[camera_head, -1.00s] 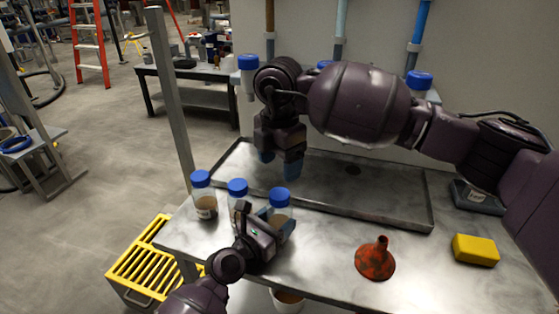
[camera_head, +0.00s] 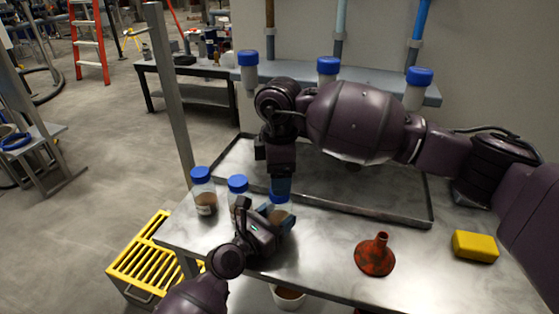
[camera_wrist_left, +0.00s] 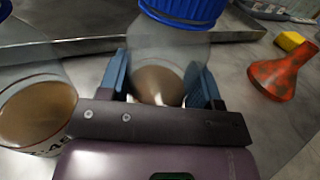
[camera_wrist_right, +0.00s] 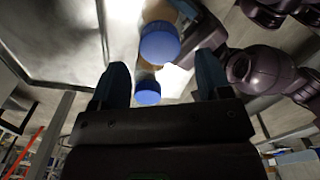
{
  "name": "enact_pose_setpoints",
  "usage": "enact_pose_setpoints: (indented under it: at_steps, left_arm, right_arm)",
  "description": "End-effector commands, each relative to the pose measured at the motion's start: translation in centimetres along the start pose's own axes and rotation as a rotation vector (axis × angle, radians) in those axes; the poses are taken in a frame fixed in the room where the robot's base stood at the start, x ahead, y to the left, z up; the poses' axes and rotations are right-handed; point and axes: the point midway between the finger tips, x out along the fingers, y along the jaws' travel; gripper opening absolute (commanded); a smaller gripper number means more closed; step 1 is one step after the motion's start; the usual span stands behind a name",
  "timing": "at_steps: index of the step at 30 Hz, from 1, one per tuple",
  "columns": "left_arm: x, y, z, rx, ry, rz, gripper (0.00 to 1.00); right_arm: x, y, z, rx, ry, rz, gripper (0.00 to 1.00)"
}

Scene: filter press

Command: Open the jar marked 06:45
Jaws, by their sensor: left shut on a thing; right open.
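Three jars with blue lids and brown contents stand at the table's left: a left jar (camera_head: 204,203), a middle jar (camera_head: 238,184) and a right jar (camera_head: 279,216). My left gripper (camera_wrist_left: 158,88) is shut around the right jar's body, below its blue lid (camera_wrist_left: 185,8). The neighbouring jar (camera_wrist_left: 38,108) has a label ending in 45, its first digits unclear; the held jar's label is hidden. My right gripper (camera_head: 280,188) is open, pointing down just over the held jar, hiding most of its lid in the head view. In the right wrist view that lid (camera_wrist_right: 160,42) lies beyond the fingertips.
A shallow metal tray (camera_head: 400,219) lies behind the jars. A red funnel (camera_head: 376,257) and a yellow sponge-like block (camera_head: 475,247) are on the right. More blue-lidded jars sit on the wall shelf (camera_head: 375,84). A yellow slatted crate (camera_head: 140,262) stands left of the table.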

Motion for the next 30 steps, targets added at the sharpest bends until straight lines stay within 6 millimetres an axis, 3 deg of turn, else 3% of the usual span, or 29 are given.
enact_pose_setpoints:
  at_steps: [9,21,30]
  left_arm:
    - [0.0,0.0,0.0,0.0,0.001,0.0,0.0]
    - [0.0,0.0,0.0,0.0,0.001,0.0,0.0]
    - [0.0,0.0,0.0,0.0,0.001,0.0,0.0]
  right_arm:
    - [3.4,0.0,0.0,0.0,0.0,0.0,0.71]
    - [3.9,0.0,0.0,-0.001,0.0,0.0,0.69]
    - [3.9,0.0,0.0,-0.001,0.0,0.001,0.23]
